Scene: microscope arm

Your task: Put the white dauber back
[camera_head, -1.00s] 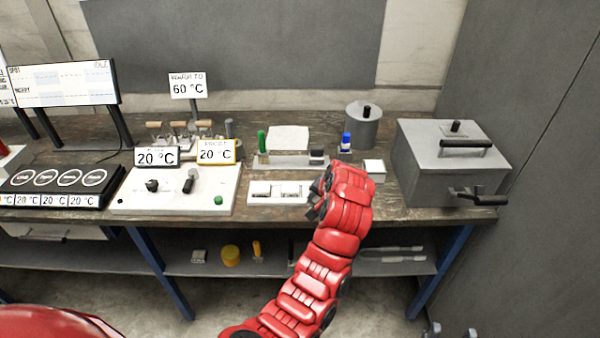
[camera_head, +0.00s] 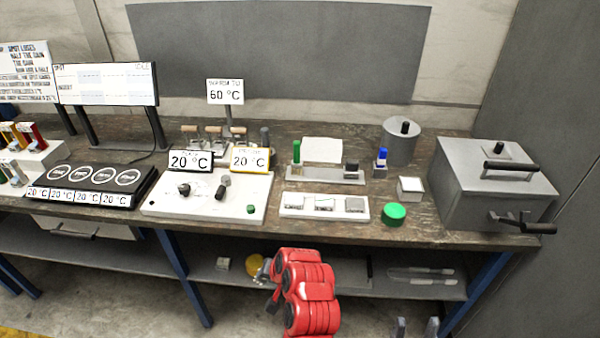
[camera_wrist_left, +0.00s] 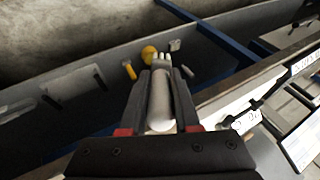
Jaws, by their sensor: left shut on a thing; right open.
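The white dauber (camera_wrist_left: 160,100) is a pale cylinder in the left wrist view, its rounded end toward the camera. My left gripper (camera_wrist_left: 161,76) is shut on it, with a dark finger on either side. A white rack (camera_head: 40,158) at the far left holds several coloured sticks; I cannot tell which slot is empty.
The bench (camera_head: 350,231) carries a white control panel (camera_head: 155,206), a tray of small blocks (camera_head: 324,206), a green round lid (camera_head: 393,214) and a grey box (camera_head: 490,185). A hotplate (camera_head: 98,180) stands left. Below is a shelf with a yellow item (camera_wrist_left: 149,54).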

